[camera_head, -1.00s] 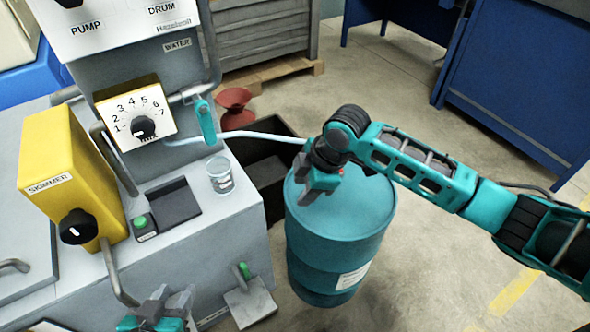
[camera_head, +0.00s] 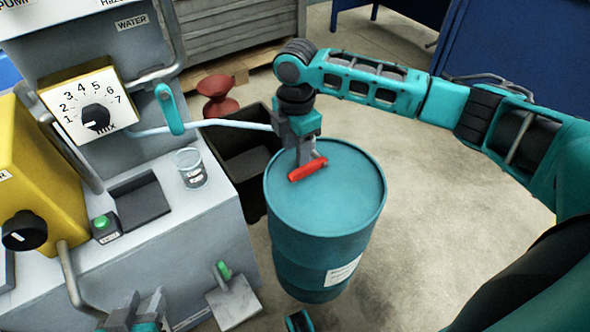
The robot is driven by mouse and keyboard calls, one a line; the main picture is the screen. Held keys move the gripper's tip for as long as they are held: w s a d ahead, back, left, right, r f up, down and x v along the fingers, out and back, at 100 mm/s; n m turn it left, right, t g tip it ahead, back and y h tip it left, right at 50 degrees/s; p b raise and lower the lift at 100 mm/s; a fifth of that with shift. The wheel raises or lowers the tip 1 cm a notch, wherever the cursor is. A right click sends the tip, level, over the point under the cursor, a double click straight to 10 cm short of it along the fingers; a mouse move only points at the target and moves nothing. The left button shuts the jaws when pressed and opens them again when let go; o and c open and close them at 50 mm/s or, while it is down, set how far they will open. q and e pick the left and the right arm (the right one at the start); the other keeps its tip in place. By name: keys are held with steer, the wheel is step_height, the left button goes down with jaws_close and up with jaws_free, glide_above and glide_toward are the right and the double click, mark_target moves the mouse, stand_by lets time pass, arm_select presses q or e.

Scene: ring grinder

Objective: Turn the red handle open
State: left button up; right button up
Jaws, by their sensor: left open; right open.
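The red handle (camera_head: 308,169) shows as a short red bar at the top of the teal drum (camera_head: 330,205), just below my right gripper. My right gripper (camera_head: 306,158) points down over the drum's far-left part, with its open fingers right at the handle. I cannot tell whether they touch it or straddle it, and the handle's mount is hidden. My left gripper (camera_head: 142,301) is open and empty at the bottom edge, in front of the grey machine.
A pale hose (camera_head: 215,124) runs from the machine to behind my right gripper. The grey machine (camera_head: 165,235) on the left carries a clear cup (camera_head: 191,168), a green button (camera_head: 101,222) and a teal lever (camera_head: 168,108). A dark bin (camera_head: 240,165) stands behind the drum. Floor to the right is clear.

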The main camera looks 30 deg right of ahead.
mark_target(296, 172)
step_height(296, 172, down, 7)
steer(key=shift+f+b, duration=0.15)
steer(key=shift+b, duration=0.75)
steer(key=shift+c, duration=0.4)
jaws_close()
